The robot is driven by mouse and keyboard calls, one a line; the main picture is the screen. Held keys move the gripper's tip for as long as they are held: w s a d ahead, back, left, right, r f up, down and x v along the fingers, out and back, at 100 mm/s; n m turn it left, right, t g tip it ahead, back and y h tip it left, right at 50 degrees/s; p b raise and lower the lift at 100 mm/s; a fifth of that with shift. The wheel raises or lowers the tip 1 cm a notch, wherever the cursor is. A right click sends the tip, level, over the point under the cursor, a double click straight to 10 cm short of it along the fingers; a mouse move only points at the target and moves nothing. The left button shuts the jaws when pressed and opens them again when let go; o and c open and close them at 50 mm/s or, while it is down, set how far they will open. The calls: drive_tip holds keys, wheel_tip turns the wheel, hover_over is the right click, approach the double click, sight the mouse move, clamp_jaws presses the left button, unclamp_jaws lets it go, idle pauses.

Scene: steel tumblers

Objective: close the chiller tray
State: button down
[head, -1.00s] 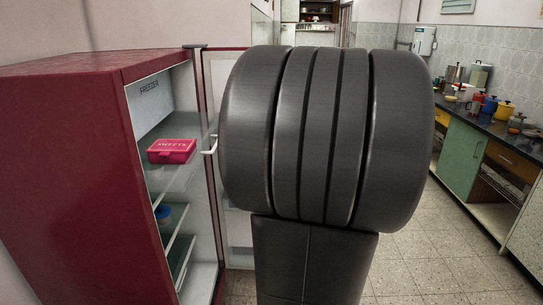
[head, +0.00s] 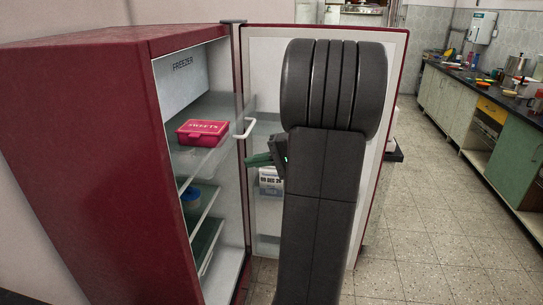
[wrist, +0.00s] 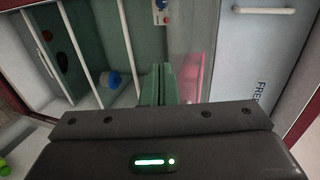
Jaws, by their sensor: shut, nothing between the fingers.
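The chiller tray (head: 222,104) seems to be the translucent, glassy tray under the freezer panel of the red fridge. A pink lidded box marked SWEETS (head: 203,133) is at its level. In the wrist view the translucent tray (wrist: 188,45) shows tilted, with pink behind it. I cannot tell how far out the tray stands. My gripper (head: 252,160) is shut and empty, with green fingers pointing left at the fridge opening, below the white handle. In the wrist view the fingers (wrist: 161,72) lie just beside the tray; contact is unclear. My arm hides part of the door.
The fridge door (head: 265,75) stands open behind my arm, with a date card (head: 270,180) in front of its inner face. A white handle (head: 245,128) sticks out by the opening. Lower shelves hold a blue tub (head: 190,196). Tiled floor (head: 430,220) is clear on the right.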

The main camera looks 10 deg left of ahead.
drive_tip(key=x, duration=0.2)
drive_tip(key=r+p+x, duration=0.1)
drive_tip(key=x, duration=0.2)
drive_tip(key=shift+a, duration=0.4)
drive_tip(key=shift+a, duration=0.1)
drive_tip(key=a+b, duration=0.1)
drive_tip(key=a, duration=0.5)
drive_tip(key=a+b, duration=0.1)
drive_tip(key=a, duration=0.6)
drive_tip(key=a+b, duration=0.1)
drive_tip(key=a, duration=0.5)
drive_tip(key=shift+w+a, duration=0.3)
drive_tip(key=shift+w, duration=0.05)
